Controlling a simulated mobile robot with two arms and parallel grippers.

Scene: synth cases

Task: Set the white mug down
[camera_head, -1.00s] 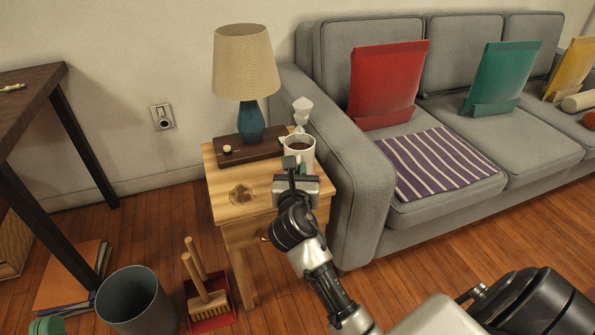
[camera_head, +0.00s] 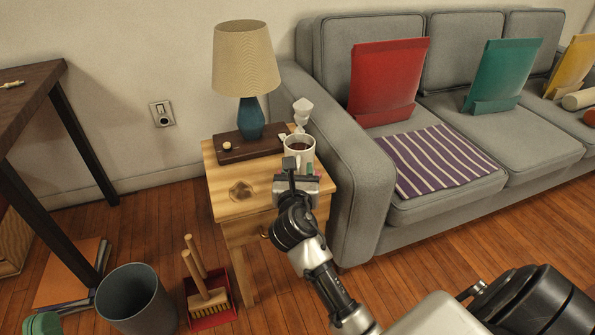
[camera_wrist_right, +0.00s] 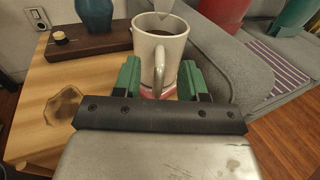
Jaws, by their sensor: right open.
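The white mug (camera_head: 300,146), with dark liquid in it, stands upright on the right side of the wooden side table (camera_head: 232,206). In the right wrist view the mug (camera_wrist_right: 150,48) has its handle toward me. A pinkish-red coaster (camera_wrist_right: 167,91) shows under its base. My right gripper (camera_head: 295,172) is open, on the near side of the mug. In the right wrist view its green fingers (camera_wrist_right: 162,82) are on either side of the handle, apart from it. The mug's base is partly hidden in the head view. My left gripper is not in view.
A dark wooden board (camera_head: 236,151) bears a lamp (camera_head: 249,118) behind the mug. A pale figurine (camera_head: 302,112) stands behind the mug. The grey sofa arm (camera_head: 352,190) is close on the right. The table's front left is bare except for a dark stain (camera_head: 241,191).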

